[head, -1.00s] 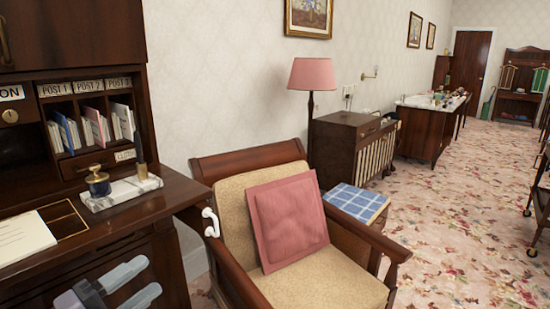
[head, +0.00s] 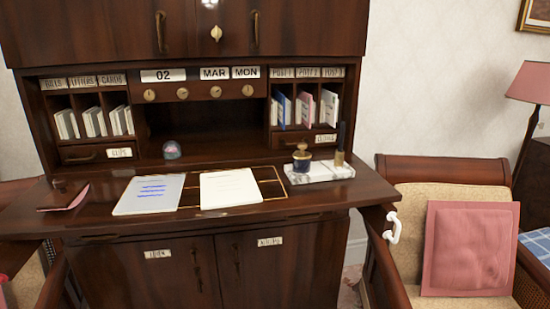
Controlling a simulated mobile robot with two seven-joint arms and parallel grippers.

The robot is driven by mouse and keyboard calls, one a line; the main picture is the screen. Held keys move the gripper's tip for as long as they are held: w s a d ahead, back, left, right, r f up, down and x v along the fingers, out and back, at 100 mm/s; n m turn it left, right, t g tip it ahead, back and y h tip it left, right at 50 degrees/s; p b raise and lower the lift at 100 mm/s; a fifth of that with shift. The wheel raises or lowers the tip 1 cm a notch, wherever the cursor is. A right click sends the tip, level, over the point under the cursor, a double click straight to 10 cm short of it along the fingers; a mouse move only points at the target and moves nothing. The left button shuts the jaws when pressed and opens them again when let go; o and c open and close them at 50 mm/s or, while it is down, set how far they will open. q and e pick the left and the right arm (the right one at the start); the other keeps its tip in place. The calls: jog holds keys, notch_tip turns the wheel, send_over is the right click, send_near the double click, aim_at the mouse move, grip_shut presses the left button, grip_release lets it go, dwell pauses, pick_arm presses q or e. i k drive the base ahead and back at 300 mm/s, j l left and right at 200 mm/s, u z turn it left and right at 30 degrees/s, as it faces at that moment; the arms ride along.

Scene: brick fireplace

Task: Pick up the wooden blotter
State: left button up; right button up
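A small dark brown piece with a pink edge (head: 64,197) lies at the left end of the desk's writing surface. It may be the wooden blotter, but it is too small to be sure. A knob-like bit seems to stand at its back. The desk (head: 330,200) is dark wood with its writing surface open. Neither of my grippers shows in the head view now.
Two paper sheets, one with blue writing (head: 150,195) and one plain (head: 230,188), lie mid-desk. A glass paperweight (head: 172,150) and a marble inkstand (head: 320,173) stand behind. An armchair with a pink cushion (head: 470,248) stands close at right.

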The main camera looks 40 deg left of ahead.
aim_at(66, 195)
jog(key=u, duration=2.45)
